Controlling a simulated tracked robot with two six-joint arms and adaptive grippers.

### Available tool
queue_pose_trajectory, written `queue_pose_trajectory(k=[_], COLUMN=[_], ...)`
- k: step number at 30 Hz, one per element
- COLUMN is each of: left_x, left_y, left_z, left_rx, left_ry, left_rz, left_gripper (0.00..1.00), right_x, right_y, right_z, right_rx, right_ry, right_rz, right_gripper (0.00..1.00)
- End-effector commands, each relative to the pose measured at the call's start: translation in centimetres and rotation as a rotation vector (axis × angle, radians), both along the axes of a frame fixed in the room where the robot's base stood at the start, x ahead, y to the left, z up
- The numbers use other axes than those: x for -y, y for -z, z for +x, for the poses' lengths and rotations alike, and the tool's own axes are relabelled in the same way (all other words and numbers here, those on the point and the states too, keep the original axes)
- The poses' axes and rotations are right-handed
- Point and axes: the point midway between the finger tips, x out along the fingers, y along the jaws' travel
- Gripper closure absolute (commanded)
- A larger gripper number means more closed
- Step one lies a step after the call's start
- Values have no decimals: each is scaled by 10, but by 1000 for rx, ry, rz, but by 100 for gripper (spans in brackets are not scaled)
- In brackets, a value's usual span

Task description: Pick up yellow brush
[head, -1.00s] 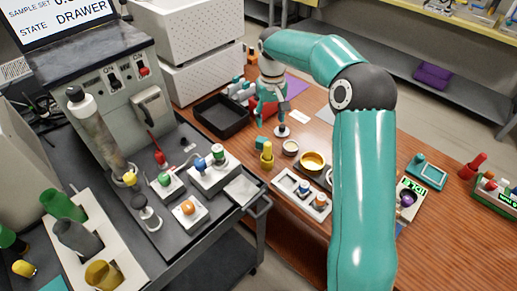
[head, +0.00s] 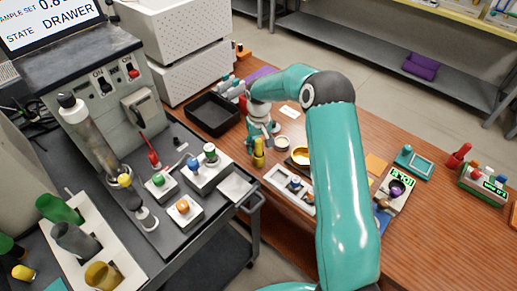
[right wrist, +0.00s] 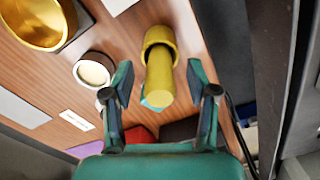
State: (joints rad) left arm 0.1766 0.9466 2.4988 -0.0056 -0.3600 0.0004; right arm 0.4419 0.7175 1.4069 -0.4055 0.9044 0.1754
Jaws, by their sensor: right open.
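The yellow brush (head: 258,146) stands upright on the wooden table, its lower part in a wider yellow cup-like base. In the right wrist view the brush (right wrist: 160,80) shows as a yellow cylinder between the two fingers. My right gripper (head: 262,137) is close above and around the brush in the head view. In the right wrist view its fingers (right wrist: 158,88) are spread, one on each side of the brush, with a gap on both sides. My left gripper is not in view.
A small white-filled cup (head: 283,143) and a gold bowl (head: 301,157) stand close to the right of the brush. A black tray (head: 212,115) lies behind it to the left. The dark cart (head: 225,205) borders the table at left.

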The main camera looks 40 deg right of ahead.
Motion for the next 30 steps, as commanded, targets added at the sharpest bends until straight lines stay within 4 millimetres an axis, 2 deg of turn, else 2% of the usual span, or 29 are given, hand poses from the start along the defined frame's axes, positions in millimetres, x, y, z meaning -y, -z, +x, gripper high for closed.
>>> queue_pose_trajectory(k=[5,12,22,23,30], left_x=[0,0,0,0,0], left_y=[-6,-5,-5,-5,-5], left_z=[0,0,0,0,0], left_rx=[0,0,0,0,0], left_ry=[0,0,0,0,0], left_rz=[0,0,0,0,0], left_gripper=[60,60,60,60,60], right_x=[0,0,0,0,0], right_y=[17,19,19,19,19], right_z=[0,0,0,0,0], right_rx=[-1,1,1,1,1], right_ry=[1,1,0,0,1], right_rz=[0,0,0,0,0], right_gripper=[42,42,97,100,100])
